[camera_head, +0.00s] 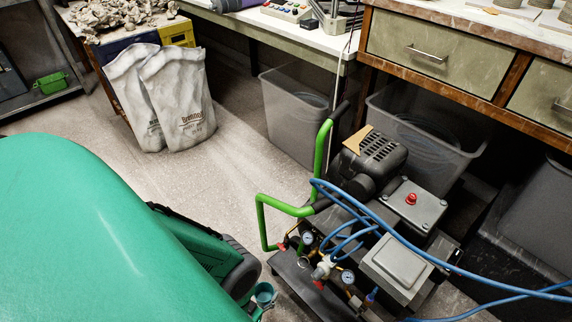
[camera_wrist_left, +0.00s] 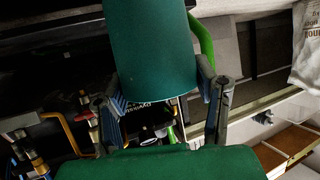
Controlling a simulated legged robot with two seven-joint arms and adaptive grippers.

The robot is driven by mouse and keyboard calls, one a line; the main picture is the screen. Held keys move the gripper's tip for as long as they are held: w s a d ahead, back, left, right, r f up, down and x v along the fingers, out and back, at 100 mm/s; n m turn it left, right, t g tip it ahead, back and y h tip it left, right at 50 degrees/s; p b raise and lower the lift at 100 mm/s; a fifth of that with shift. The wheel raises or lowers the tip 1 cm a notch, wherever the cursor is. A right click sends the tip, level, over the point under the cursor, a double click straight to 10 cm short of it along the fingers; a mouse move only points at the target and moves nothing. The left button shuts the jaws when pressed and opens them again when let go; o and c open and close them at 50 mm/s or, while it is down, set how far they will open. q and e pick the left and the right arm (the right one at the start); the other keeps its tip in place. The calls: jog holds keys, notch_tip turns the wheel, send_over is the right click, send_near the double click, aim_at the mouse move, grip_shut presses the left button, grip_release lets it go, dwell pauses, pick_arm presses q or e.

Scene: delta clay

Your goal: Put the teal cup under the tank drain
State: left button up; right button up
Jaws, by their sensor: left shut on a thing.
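My left gripper (camera_wrist_left: 163,95) is shut on the teal cup (camera_wrist_left: 153,50), with one grey finger on each side of it in the left wrist view. In the head view the cup (camera_head: 264,292) shows small at the lower edge, beside the near left corner of the compressor. There my green arm and dark wrist hide most of the gripper. The compressor (camera_head: 375,158) has a black motor, a green handle, gauges and blue hoses. I cannot make out its tank drain. My right gripper is not in view.
Grey bins (camera_head: 294,118) stand under the benches behind the compressor. Blue hoses (camera_head: 420,240) run across it to the right edge. White sacks (camera_head: 180,100) stand on the floor at the back left. The floor (camera_head: 215,165) between sacks and compressor is clear.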

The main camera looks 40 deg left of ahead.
pick_arm(q)
jog(key=w+a, duration=0.1)
jog(key=w, duration=0.3)
jog(key=w+a+b, duration=0.1)
jog(key=w, duration=0.3)
jog(key=w+a+b, duration=0.1)
jog(key=w, duration=0.3)
jog(key=shift+a, duration=0.35)
jog(key=w+b, duration=0.1)
jog(key=w+a, duration=0.1)
jog(key=w, duration=0.1)
jog(key=shift+w+f+b, duration=0.2)
jog(key=shift+w+b, duration=0.1)
jog(key=shift+b, duration=0.05)
jog(key=shift+s+f+b, duration=0.15)
jog(key=shift+f+b, duration=0.25)
jog(key=shift+f, duration=0.2)
jog(key=shift+c, duration=0.6)
jog(key=shift+r, duration=0.1)
jog(key=o, duration=1.3)
jog(key=shift+c, duration=0.2)
